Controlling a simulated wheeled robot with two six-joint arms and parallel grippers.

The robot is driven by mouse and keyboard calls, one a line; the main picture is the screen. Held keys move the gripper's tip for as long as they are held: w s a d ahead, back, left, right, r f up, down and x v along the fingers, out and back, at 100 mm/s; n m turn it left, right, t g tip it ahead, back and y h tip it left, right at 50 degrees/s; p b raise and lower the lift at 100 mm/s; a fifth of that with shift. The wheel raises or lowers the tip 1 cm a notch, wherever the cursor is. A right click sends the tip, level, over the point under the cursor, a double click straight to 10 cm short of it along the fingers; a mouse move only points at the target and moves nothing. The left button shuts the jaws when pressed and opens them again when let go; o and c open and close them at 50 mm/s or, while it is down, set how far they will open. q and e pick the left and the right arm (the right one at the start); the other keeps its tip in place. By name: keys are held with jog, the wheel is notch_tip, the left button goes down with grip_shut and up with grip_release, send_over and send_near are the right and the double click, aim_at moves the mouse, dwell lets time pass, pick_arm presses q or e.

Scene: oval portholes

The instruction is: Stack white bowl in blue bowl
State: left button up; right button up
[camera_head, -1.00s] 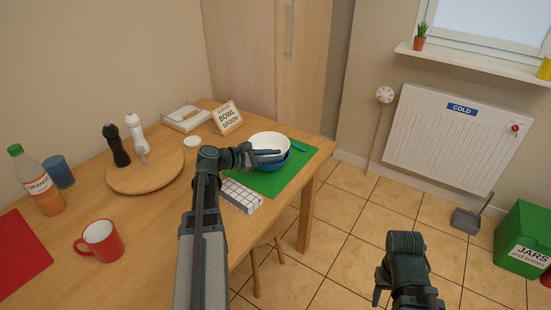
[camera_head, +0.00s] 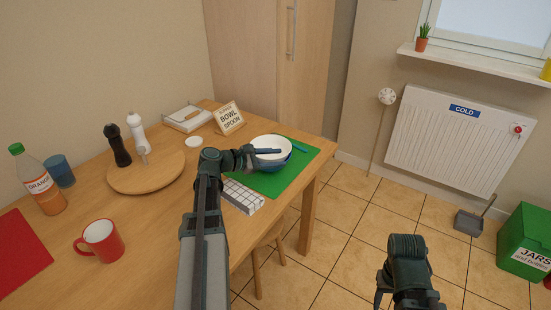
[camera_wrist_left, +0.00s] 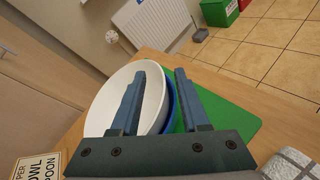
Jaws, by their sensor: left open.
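The white bowl (camera_head: 271,141) sits in the blue bowl (camera_head: 275,164) on the green mat at the table's far right corner. In the left wrist view the white bowl (camera_wrist_left: 105,100) shows large, with a strip of the blue bowl (camera_wrist_left: 170,108) along its right side. My left gripper (camera_head: 270,151) is open at the bowls' near rim. In the wrist view one finger is over the white bowl's inside and the other is beyond the rim, over the mat side. The bowls' contact inside is hidden. My right gripper (camera_head: 408,296) is away from the table, low in the picture.
The green mat (camera_head: 305,160) holds a blue spoon-like item (camera_head: 299,146). A white grid-patterned block (camera_head: 242,196) lies nearby. A sign (camera_head: 229,118) stands behind. A round board with mills (camera_head: 150,178), a red mug (camera_head: 101,241) and a bottle (camera_head: 40,180) are to the left.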

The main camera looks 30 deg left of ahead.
pick_arm(q)
jog(key=shift+r+p, duration=0.5)
jog(key=shift+r, duration=0.2)
jog(key=p+v, duration=0.2)
jog(key=v, duration=1)
jog(key=shift+f+p, duration=0.3)
jog(key=shift+p, duration=0.1)
jog(key=d+f+m+g, duration=0.1)
jog(key=d+m, duration=0.1)
jog(key=d, duration=0.2)
jog(key=w+d+f+m+g, duration=0.1)
jog(key=d+f+g, duration=0.1)
jog(key=d, duration=0.2)
jog(key=d+f+m+g, duration=0.1)
jog(key=d+f+m, duration=0.1)
jog(key=d, duration=0.3)
jog(key=shift+w+f+m+g+h, duration=0.15)
jog(key=shift+w+m+g+h, duration=0.15)
jog(key=shift+w+h, duration=0.1)
jog(key=s+d+f+m+g+y, duration=0.2)
jog(key=s+d+f+m+y, duration=0.1)
jog(key=d+m, duration=0.4)
jog(key=s+d+f+m+g+y, duration=0.3)
jog(key=s+d+m, duration=0.2)
jog(key=d, duration=0.5)
jog(key=s+d+f+m+g+y, duration=0.3)
jog(key=s+d+f+m+y, duration=0.1)
jog(key=d+m, duration=0.5)
jog(key=shift+s+m, duration=0.5)
jog(key=shift+s, duration=0.1)
